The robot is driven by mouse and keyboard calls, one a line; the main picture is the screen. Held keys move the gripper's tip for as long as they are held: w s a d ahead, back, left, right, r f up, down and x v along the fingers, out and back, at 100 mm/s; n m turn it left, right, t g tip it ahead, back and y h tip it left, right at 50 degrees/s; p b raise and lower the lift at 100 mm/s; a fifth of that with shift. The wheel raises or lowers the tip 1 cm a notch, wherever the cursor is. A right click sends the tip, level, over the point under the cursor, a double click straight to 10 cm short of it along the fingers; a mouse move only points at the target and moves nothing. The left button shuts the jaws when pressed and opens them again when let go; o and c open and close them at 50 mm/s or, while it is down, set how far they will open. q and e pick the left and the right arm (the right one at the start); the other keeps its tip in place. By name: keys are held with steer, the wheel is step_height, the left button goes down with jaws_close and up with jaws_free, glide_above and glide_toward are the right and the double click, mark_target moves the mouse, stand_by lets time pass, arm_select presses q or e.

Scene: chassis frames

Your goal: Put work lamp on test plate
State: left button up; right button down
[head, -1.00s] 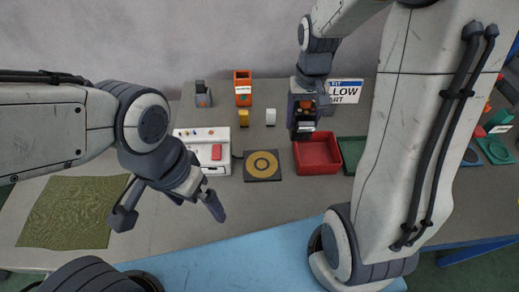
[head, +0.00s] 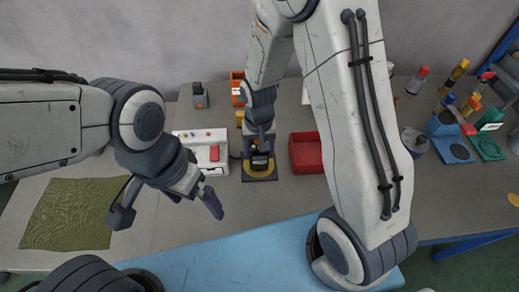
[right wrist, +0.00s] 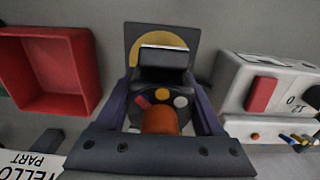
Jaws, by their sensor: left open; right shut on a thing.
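The work lamp (right wrist: 160,95), dark with an orange part and round coloured spots, is between the fingers of my right gripper (right wrist: 162,108), which is shut on it. The plate also shows behind the lamp in the right wrist view (right wrist: 134,36), partly covered. I cannot tell whether the lamp touches the plate. My left gripper (head: 168,207) is open and empty above the table at the left.
A white panel unit (head: 187,136) with a red block stands just left of the plate. A red bin (head: 308,152) stands to its right. An orange holder (head: 236,79) and a grey item (head: 200,95) are behind. A green cloth (head: 70,212) lies at far left.

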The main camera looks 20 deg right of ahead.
steer(key=shift+f, duration=0.1)
jaws_free()
step_height(320, 180, up, 12)
steer(key=shift+r, duration=0.15)
stand_by(0.5)
stand_by(0.4)
